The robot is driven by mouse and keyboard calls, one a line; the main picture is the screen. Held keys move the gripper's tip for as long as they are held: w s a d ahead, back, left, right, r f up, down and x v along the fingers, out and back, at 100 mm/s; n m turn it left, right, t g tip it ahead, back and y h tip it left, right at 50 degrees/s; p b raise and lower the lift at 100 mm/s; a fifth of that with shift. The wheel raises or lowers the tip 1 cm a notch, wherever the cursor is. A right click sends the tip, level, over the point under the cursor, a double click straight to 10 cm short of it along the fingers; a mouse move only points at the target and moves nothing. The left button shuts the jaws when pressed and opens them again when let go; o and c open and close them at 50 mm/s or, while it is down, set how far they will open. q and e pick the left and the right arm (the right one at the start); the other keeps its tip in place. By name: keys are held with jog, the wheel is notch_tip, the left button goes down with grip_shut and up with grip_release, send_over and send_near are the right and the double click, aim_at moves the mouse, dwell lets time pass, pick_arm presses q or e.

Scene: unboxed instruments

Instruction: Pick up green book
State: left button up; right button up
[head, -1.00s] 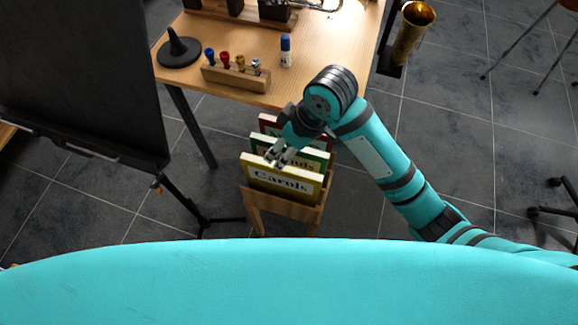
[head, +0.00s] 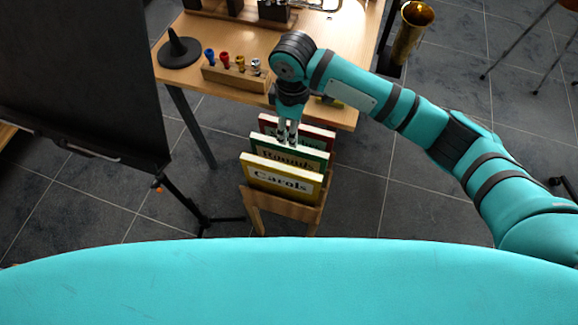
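A green book (head: 314,162) with a pale top edge and a "Rounds" label stands in a wooden rack. It is the middle one of three books, behind the yellow "Carols" book (head: 283,182) and in front of a red book (head: 322,144). My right gripper (head: 288,140) points down at the top of the green book, covering part of the red one. Its two fingers show a small gap and look open; the green book still stands in the rack. Whether the fingers touch it I cannot tell. My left gripper is out of view.
The wooden rack (head: 303,215) stands on dark floor tiles. Behind it is a wooden table (head: 190,82) with a black cone stand (head: 180,50) and a mouthpiece block (head: 233,78). A black music stand (head: 85,80) is at left. A brass bell (head: 408,35) is at right.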

notch_tip(320, 180, down, 3)
jog(key=shift+r, duration=0.1)
jog(key=f, duration=0.4)
jog(key=shift+s+a+f, duration=0.1)
jog(key=shift+s+a, duration=0.1)
jog(key=shift+a, duration=0.15)
jog(key=shift+f, duration=0.55)
grip_shut()
jog(key=shift+w+r+p, duration=0.1)
jog(key=shift+p, duration=0.2)
